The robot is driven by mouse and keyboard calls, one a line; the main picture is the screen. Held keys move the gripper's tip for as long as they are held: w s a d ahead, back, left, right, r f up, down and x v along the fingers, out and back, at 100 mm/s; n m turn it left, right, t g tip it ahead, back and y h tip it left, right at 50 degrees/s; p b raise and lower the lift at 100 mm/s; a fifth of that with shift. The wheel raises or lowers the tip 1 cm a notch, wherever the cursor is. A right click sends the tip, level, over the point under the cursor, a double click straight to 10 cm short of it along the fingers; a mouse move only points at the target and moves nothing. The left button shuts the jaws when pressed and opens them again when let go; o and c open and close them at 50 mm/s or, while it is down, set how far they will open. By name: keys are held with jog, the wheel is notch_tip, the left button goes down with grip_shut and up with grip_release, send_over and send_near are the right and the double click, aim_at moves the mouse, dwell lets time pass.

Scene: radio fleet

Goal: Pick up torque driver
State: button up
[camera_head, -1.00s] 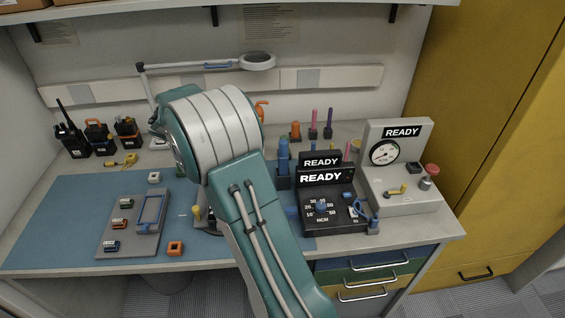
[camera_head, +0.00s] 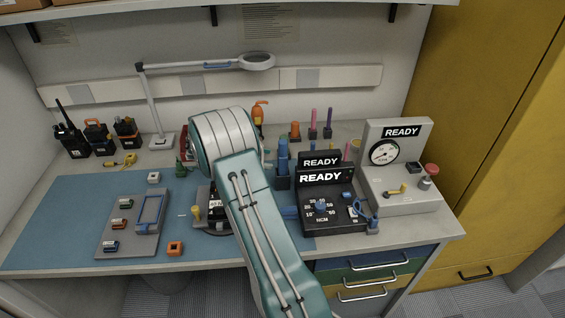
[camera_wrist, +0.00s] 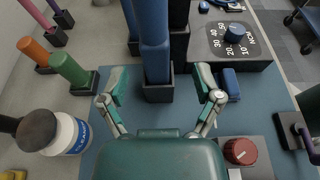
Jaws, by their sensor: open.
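A tall blue-handled tool that looks like the torque driver (camera_wrist: 153,45) stands upright in a black square socket (camera_wrist: 158,92) in the wrist view. A second blue handle stands close behind it. In the head view the blue handles (camera_head: 283,150) rise from a dark holder (camera_head: 284,182) just right of my arm. My gripper (camera_wrist: 164,84) is open and empty, its two fingers to either side of the near socket, apart from the blue tool. In the head view my own arm hides the gripper.
A black torque tester (camera_head: 325,212) stands right of the holder, with a grey gauge unit (camera_head: 405,197) beyond it. Green (camera_wrist: 72,72) and orange (camera_wrist: 34,50) handles and a white jar (camera_wrist: 72,134) stand left of my gripper. The blue mat (camera_head: 60,225) has free room at left.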

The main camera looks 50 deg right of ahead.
aim_at(283, 160)
jog(key=x, duration=0.5)
jog(key=shift+w+d+f, duration=0.2)
jog(key=shift+w, duration=0.05)
grip_shut()
